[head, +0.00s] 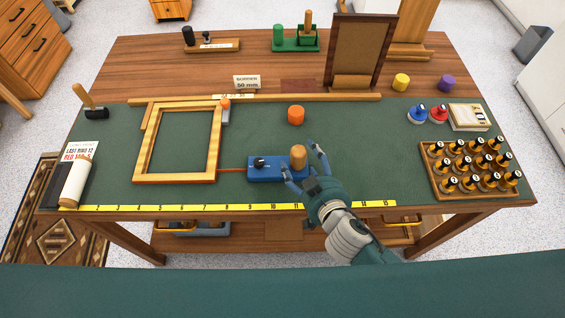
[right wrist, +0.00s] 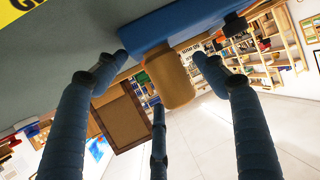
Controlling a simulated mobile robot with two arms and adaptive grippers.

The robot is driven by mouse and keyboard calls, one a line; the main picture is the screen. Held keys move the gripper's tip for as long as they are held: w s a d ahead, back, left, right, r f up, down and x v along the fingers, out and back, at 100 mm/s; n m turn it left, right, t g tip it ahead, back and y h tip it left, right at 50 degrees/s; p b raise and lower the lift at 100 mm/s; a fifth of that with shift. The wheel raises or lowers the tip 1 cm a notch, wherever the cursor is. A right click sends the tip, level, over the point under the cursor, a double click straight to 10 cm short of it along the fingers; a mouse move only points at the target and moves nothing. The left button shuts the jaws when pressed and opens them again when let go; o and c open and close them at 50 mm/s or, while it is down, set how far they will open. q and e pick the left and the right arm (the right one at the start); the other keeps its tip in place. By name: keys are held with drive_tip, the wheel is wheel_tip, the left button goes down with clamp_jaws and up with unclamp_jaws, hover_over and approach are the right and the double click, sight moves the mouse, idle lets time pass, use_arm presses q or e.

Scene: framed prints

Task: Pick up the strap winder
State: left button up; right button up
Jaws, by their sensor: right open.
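The strap winder (head: 268,171) is a blue block with a black knob and an upright wooden handle (head: 298,156). It sits on the green mat near the front edge, and an orange strap runs left from it to a wooden frame (head: 176,179). My right gripper (head: 300,155) is open at the winder's right end, with fingers on either side of the handle. In the right wrist view, the handle (right wrist: 168,82) lies between the spread fingers (right wrist: 160,72), under the blue body (right wrist: 190,18). Whether any finger touches it is unclear. My left gripper is out of view.
An orange cylinder (head: 295,115) stands behind the winder. A wooden rack (head: 432,182) of numbered, black-topped pieces is at the right. A yellow ruler strip (head: 230,207) runs along the front edge. A rolled print (head: 76,184) lies at the left.

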drive_tip(key=shift+s, duration=0.1)
drive_tip(key=c, duration=1.6)
drive_tip(key=shift+o, duration=0.2)
drive_tip(key=shift+r, duration=0.15)
drive_tip(key=shift+r, duration=0.1)
wheel_tip(320, 180, up, 20)
drive_tip(key=shift+f, duration=0.15)
drive_tip(key=shift+c, duration=0.2)
drive_tip(key=shift+d, duration=0.1)
drive_tip(key=shift+s+d, duration=0.3)
